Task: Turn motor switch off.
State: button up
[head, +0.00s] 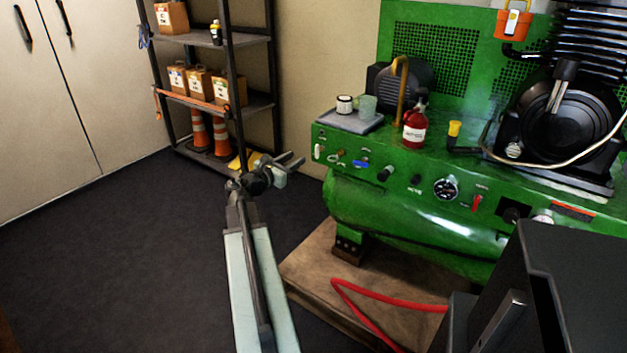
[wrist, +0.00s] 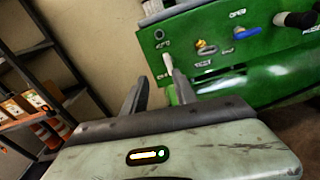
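A green compressor (head: 410,215) carries a control panel on its front. A small white lever switch (head: 318,152) is at the panel's left end; it also shows in the wrist view (wrist: 169,64), just beyond and between my fingertips. A red switch (head: 477,203) is farther right on the panel. The labels are too small to read, so I cannot tell which is the motor switch. My gripper (head: 291,169) is left of the panel, fingers apart and empty. In the wrist view my gripper (wrist: 160,92) points at the panel's left end, apparently without touching the white lever.
A brass valve (head: 340,155), a blue valve handle (head: 361,163) and black knobs (head: 386,173) sit right of the white lever. A tray (head: 345,121) with cups and a red bottle (head: 415,125) stand above. A shelf (head: 205,40) is behind left; the left floor is clear.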

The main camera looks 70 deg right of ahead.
aim_at(316, 149)
jog(key=shift+n+h, duration=0.3)
jog(key=shift+n, duration=0.3)
jog(key=x, duration=0.3)
jog(key=s+x, duration=0.1)
jog(key=x, duration=0.6)
jog(key=shift+s+a+f, duration=0.15)
jog(key=shift+s+a, duration=0.1)
jog(key=shift+s, duration=0.1)
jog(key=shift+c, duration=0.3)
